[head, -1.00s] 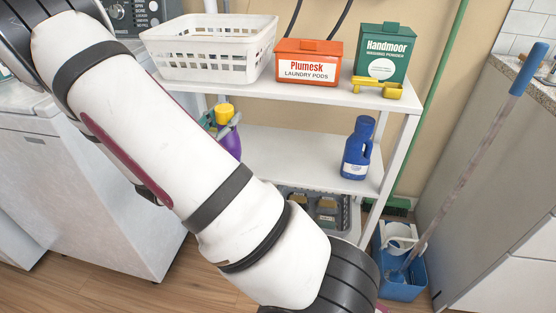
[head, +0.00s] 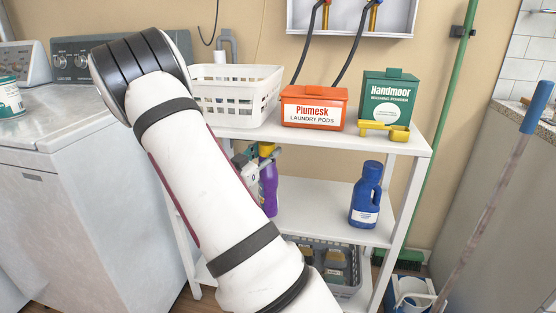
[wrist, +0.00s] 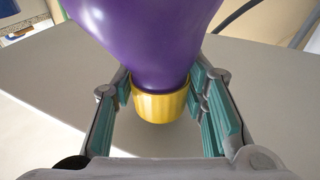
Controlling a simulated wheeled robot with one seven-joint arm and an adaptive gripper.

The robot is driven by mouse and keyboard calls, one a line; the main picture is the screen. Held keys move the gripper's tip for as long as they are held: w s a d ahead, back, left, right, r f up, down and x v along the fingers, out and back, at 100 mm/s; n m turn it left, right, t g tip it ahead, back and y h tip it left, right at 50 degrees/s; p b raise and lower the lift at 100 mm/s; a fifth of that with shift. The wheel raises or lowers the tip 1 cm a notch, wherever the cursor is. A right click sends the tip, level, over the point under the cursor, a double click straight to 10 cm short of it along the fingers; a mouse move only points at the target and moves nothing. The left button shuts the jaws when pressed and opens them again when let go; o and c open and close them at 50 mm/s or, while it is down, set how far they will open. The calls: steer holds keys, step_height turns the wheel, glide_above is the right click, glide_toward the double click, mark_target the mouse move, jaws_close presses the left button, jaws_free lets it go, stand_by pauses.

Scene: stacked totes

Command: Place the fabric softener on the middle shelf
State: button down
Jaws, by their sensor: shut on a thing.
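A purple bottle with a yellow cap (head: 269,190) is at the left of the white middle shelf (head: 315,213), partly behind my arm. It looks upright; I cannot tell whether its base touches the shelf. Its label is not readable. My gripper (wrist: 162,97) is shut on it at the cap end, with teal pads on both sides of the yellow cap (wrist: 160,104) in the wrist view. In the head view only a grey bit of the gripper (head: 243,159) shows past my arm. A blue bottle (head: 366,197) stands at the right of the middle shelf.
The top shelf holds a white basket (head: 235,98), an orange pods box (head: 314,108), a green powder box (head: 390,98) and a yellow scoop (head: 386,130). A grey crate (head: 345,292) sits below. The middle shelf is clear between the two bottles.

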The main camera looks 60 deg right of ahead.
steer(key=d+f+b, duration=0.3)
steer(key=d, duration=0.3)
steer(key=shift+f, duration=0.15)
stand_by(0.5)
steer(key=shift+f, duration=0.15)
steer(key=c, duration=1)
jaws_free()
steer(key=shift+o, duration=0.2)
